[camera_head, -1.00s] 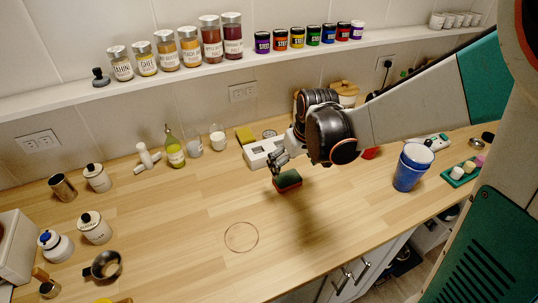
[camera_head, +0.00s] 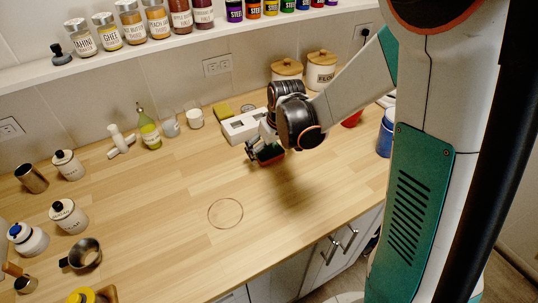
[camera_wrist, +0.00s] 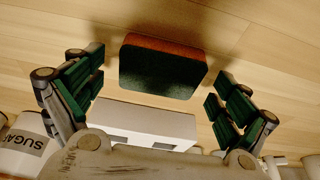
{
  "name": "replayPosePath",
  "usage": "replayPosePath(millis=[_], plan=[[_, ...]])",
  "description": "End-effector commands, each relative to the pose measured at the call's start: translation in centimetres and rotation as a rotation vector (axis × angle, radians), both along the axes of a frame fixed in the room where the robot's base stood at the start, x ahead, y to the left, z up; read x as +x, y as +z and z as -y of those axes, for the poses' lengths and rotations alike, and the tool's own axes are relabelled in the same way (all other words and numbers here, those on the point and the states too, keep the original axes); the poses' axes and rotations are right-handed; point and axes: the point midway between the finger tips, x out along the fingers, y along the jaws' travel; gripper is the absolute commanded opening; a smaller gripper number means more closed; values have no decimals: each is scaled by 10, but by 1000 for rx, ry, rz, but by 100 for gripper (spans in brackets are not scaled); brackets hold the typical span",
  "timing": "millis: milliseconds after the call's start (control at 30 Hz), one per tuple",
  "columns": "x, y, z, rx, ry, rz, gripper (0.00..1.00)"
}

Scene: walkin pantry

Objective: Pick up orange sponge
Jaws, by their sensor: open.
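The orange sponge (camera_head: 270,154) lies on the wooden counter, with a dark green top face and an orange side. In the wrist view the sponge (camera_wrist: 163,68) sits between the two finger pads, with a gap on each side. My gripper (camera_head: 257,150) is open over the sponge and partly covers it in the head view. In the wrist view my gripper (camera_wrist: 158,82) has its green-padded fingers spread wide and holds nothing.
A white box with openings (camera_head: 243,126) stands just behind the sponge. A yellow-green block (camera_head: 222,110) lies by the wall. Lidded canisters (camera_head: 320,70) and a blue cup (camera_head: 385,135) are to the right. The counter in front is mostly clear around a thin ring (camera_head: 225,213).

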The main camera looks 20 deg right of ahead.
Motion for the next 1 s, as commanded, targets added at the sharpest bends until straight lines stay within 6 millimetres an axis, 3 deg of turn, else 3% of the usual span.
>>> replayPosePath(millis=[33,67,333,767,1000], plan=[[0,1,0,0,0,0,95],[0,1,0,0,0,0,88],[0,1,0,0,0,0,64],[0,2,0,0,0,0,63],[0,24,0,0,0,0,63]])
